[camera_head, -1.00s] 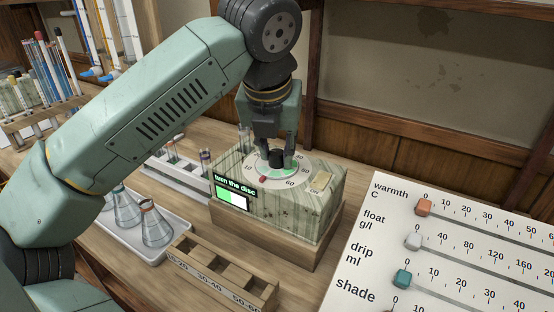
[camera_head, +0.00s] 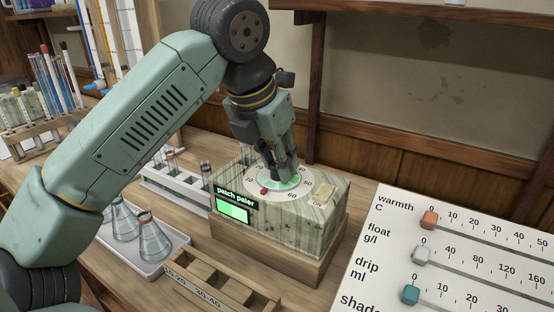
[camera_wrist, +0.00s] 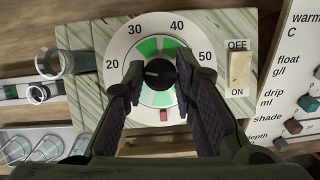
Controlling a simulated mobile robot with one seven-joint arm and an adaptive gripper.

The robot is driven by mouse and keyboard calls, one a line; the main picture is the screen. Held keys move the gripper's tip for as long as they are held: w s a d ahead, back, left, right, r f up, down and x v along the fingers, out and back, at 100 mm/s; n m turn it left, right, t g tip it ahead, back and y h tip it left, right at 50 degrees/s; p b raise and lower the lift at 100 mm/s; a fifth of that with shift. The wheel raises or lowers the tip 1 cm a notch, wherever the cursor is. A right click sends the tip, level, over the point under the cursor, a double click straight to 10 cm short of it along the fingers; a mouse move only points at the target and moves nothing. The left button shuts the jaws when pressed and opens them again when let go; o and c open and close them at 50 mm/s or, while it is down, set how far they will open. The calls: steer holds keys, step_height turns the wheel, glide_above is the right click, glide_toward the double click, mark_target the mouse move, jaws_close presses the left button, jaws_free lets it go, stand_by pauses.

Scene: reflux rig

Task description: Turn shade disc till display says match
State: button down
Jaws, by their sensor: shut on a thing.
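The shade disc is a white dial (camera_head: 298,174) with numbers and green sectors on top of a green-striped box (camera_head: 320,210). In the wrist view the dial (camera_wrist: 127,50) shows 20, 30, 40 and 50, with a red marker (camera_wrist: 164,116) at its near edge. My gripper (camera_head: 284,178) is at the dial's centre. In the wrist view my gripper (camera_wrist: 158,80) has its fingers on both sides of the black knob (camera_wrist: 160,74), shut on it. The display (camera_head: 233,211) on the box front is lit green, under a label reading "patch paler" (camera_head: 237,197).
An OFF/ON switch (camera_wrist: 240,75) sits right of the dial. A white board with sliders (camera_head: 470,250) stands at the right. A tray with flasks (camera_head: 150,258), a wooden compartment rack (camera_head: 215,287) and a white tube rack (camera_head: 178,185) are at the left.

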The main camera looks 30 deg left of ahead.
steer(key=c, duration=1.3)
jaws_free()
steer(key=shift+r, duration=0.1)
steer(key=v, duration=1.1)
steer(key=shift+s+r, duration=0.15)
steer(key=shift+r, duration=0.25)
